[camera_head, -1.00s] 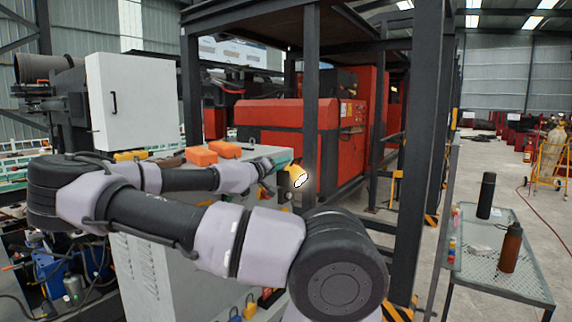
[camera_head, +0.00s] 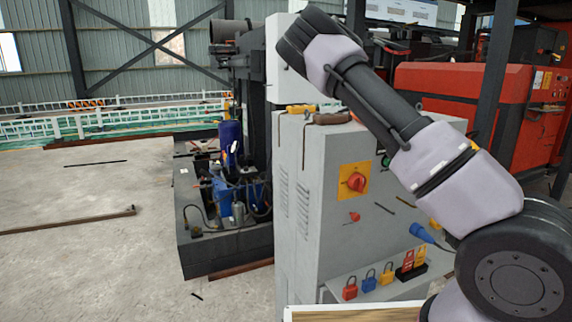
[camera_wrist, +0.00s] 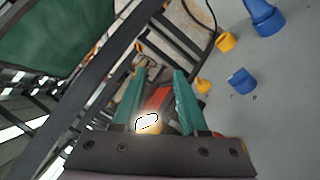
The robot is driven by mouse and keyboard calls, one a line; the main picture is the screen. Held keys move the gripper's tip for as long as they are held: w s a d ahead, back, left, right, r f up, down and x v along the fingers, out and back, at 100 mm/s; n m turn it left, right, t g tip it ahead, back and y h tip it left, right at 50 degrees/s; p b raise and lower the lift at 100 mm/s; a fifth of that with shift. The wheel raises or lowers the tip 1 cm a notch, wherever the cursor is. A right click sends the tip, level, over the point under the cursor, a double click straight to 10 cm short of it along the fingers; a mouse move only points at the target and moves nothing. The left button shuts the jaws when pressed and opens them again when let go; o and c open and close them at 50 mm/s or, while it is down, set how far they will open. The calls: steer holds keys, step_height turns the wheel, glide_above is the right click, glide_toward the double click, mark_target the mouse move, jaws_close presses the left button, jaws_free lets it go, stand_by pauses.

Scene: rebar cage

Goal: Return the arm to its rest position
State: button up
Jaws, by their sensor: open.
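My arm (camera_head: 385,110) is folded up across the right of the head view, in front of a grey cabinet (camera_head: 305,240). My gripper is hidden in the head view. In the wrist view my gripper (camera_wrist: 160,72) shows two green fingers standing apart, with no object clearly clamped between the tips. A yellow-orange shape with a bright white patch (camera_wrist: 147,121) shows low between the fingers; I cannot tell what it is.
The cabinet carries a red rotary switch (camera_head: 356,182), a blue plug (camera_head: 422,233) and several padlocks (camera_head: 369,281) on a shelf. A red machine (camera_head: 455,85) stands at right. Floor at left (camera_head: 90,240) is mostly clear, with a bar (camera_head: 70,222) lying there.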

steer(key=s+a+f+y, duration=0.2)
steer(key=a+f+y, duration=0.1)
steer(key=a+y, duration=0.15)
steer(key=s+a+r+t+y, duration=0.15)
steer(key=a+r+y, duration=0.55)
steer(key=a, duration=0.7)
steer(key=s+a+r+n+t, duration=0.1)
steer(key=s+a+r, duration=0.3)
steer(key=s+r, duration=0.4)
steer(key=s+a+r+n+t, duration=0.2)
steer(key=s+a+r, duration=0.2)
steer(key=s+r, duration=0.4)
step_height(320, 180, up, 6)
steer(key=shift+s+a+f+y, duration=0.1)
steer(key=shift+s+a+y, duration=0.15)
steer(key=shift+a+y, duration=0.15)
